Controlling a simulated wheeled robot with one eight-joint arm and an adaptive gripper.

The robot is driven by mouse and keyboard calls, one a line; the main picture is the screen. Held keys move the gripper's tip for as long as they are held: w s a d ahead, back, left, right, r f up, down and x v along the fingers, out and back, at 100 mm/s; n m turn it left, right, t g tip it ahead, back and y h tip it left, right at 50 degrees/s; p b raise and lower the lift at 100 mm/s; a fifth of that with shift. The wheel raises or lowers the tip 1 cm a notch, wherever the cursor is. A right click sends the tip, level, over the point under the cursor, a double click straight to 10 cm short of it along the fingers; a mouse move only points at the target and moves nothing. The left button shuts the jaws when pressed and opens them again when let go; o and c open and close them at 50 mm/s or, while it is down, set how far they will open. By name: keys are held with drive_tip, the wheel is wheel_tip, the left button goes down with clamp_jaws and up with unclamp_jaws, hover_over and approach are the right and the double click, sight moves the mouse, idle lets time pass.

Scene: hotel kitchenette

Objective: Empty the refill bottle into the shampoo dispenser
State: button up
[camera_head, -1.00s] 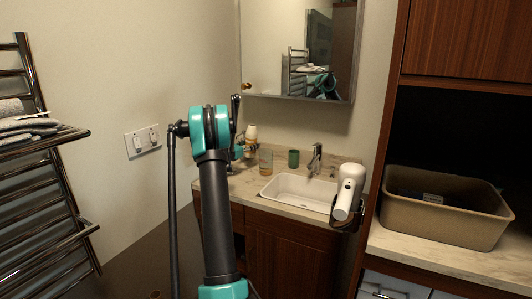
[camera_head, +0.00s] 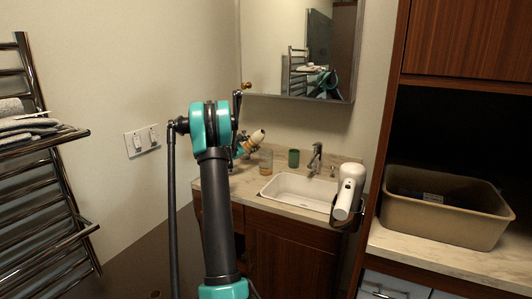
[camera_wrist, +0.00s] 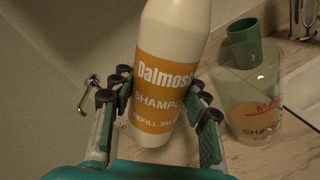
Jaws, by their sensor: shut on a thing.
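The refill bottle (camera_wrist: 167,85) is cream with an orange label reading "SHAMPOO REFILL". My gripper (camera_wrist: 160,100) is shut around its lower body; in the head view my arm partly hides the gripper. The bottle (camera_head: 254,140) leans over to the right there, its neck end pointing up and right. The shampoo dispenser (camera_head: 265,162) is a clear, open-looking container just right of and below the bottle.
A green cup (camera_head: 293,158) stands just behind the dispenser. The sink (camera_head: 300,187) and tap (camera_head: 315,158) are to the right. A white hair dryer (camera_head: 348,190) hangs at the cabinet's edge, and a tan bin (camera_head: 445,215) sits on the right shelf.

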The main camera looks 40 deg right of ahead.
drive_tip(key=shift+f+m, duration=0.3)
drive_tip(key=shift+f, duration=0.3)
drive_tip(key=shift+w+a+r+m, duration=0.2)
drive_tip(key=shift+w+r+m, duration=0.25)
drive_tip(key=shift+r+m, duration=0.4)
drive_tip(key=shift+w+f+m+t+y, duration=0.2)
drive_tip(key=shift+m+t+y, duration=0.1)
drive_tip(key=shift+m, duration=0.35)
drive_tip(key=shift+w+a+r+m, duration=0.1)
drive_tip(key=shift+w+r+m, duration=0.05)
drive_tip(key=shift+r+m, duration=0.6)
drive_tip(key=shift+r+m+t, duration=0.1)
drive_tip(key=shift+m+t, duration=0.2)
drive_tip(key=shift+m, duration=0.65)
drive_tip(key=shift+r+m, duration=0.25)
drive_tip(key=shift+m, duration=0.05)
drive_tip(key=shift+r+m, duration=0.4)
drive_tip(key=shift+m, duration=0.4)
drive_tip(key=shift+w+p, duration=0.2)
drive_tip(key=shift+p, duration=0.1)
